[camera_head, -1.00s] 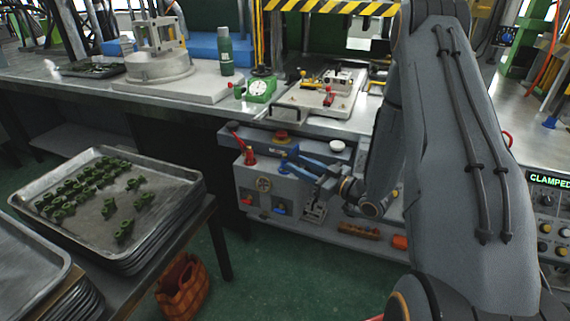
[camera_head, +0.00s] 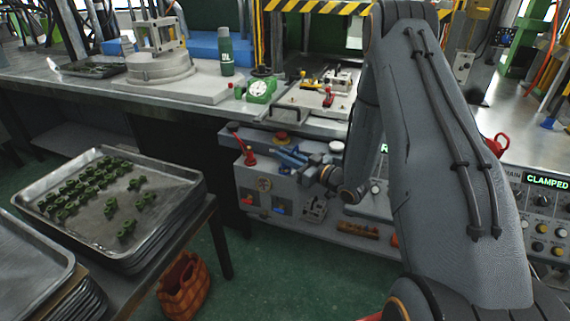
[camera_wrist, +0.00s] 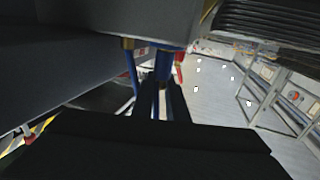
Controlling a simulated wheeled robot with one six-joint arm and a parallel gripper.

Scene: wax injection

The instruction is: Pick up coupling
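Several small dark green parts (camera_head: 86,183), which look like the couplings, lie on a metal tray (camera_head: 170,205) at the left in the head view. Most sit in close rows at the back left of the tray, and a few lie apart toward the front right. My gripper (camera_head: 284,153) is in front of the grey machine, well to the right of the tray. Its two blue fingers look apart with nothing between them. In the wrist view its narrow fingers (camera_wrist: 163,88) show near the middle, and no green part is seen there.
A grey machine front (camera_head: 262,205) with knobs and levers is close to my gripper. A workbench (camera_head: 190,98) runs behind, with a green bottle (camera_head: 226,55) and a green dial gauge (camera_head: 260,90). An orange basket (camera_head: 182,285) stands on the floor beside the tray table.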

